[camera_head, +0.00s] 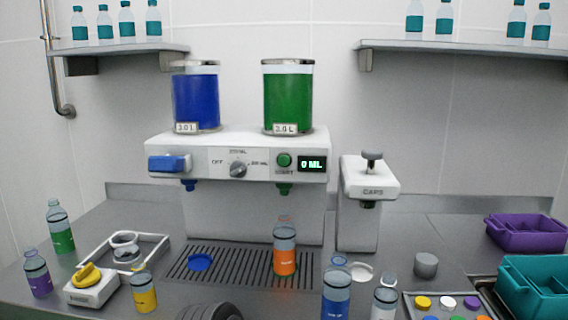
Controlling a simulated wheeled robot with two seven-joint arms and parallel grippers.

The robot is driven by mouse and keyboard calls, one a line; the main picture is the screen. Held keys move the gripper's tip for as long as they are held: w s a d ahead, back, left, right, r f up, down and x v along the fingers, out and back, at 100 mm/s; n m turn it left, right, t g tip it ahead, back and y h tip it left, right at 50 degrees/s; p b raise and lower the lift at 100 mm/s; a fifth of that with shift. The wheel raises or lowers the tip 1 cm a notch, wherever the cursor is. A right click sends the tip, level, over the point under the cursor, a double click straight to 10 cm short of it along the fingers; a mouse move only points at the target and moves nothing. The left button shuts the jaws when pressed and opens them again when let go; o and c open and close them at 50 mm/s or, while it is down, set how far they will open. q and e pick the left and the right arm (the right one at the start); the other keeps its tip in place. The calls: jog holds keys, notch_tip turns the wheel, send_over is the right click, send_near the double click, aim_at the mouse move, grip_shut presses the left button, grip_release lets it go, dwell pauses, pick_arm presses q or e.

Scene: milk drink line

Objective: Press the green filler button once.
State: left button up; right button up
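The green filler button (284,160) is a round button on the front of the white filler machine (210,141), above the word START. Just right of it a small display (312,164) reads 0 ML. A dial (238,170) sits to its left. The green nozzle (284,189) is below the button. A bottle with an orange label (285,262) stands upright on the drip grate, roughly under that nozzle. Neither gripper's fingers show, and nothing touches the button.
A dark rounded part at the bottom edge may be mine. Bottles with blue (337,291) and yellow (144,297) labels stand in front. The caps dispenser (371,184) is right of the filler. Purple (525,238) and teal (540,292) crates are at right.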

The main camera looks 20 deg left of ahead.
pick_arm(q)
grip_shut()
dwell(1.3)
